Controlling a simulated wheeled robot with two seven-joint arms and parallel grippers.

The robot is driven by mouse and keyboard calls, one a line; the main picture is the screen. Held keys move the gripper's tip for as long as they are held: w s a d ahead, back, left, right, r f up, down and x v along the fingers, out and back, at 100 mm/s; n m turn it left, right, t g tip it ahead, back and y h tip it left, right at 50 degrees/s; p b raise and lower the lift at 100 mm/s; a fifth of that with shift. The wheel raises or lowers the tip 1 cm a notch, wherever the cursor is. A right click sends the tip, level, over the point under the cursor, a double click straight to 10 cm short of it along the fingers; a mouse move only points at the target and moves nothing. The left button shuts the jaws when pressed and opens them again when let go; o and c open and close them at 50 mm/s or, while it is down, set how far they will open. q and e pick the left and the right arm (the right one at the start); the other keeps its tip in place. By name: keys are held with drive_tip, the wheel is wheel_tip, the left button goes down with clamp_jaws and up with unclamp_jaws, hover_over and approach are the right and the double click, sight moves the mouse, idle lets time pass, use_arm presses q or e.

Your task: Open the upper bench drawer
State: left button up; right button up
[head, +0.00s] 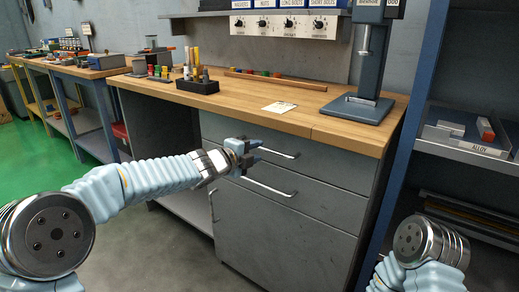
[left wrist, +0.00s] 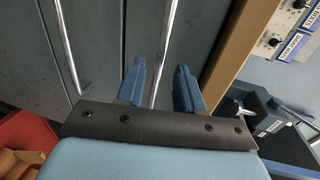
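The upper bench drawer (head: 325,162) is a dark grey front just under the wooden top, and it looks closed. Its bar handle (head: 280,152) is silver; its left part is hidden behind my left gripper (head: 254,150). In the left wrist view, the same upper handle (left wrist: 167,50) shows between the two blue fingertips of my left gripper (left wrist: 160,82). The fingers are apart, with a gap visible on both sides of the bar. I cannot tell how deep the bar sits between them. My right gripper is not in view.
A second handle (head: 270,188) lies just below, on the lower drawer. The workbench top (head: 250,105) carries a black holder (head: 197,86), a paper card (head: 280,107) and a press (head: 362,100). A blue shelf rack (head: 420,90) stands at the right.

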use_arm(q)
drive_tip(key=shift+x, duration=1.4)
clamp_jaws()
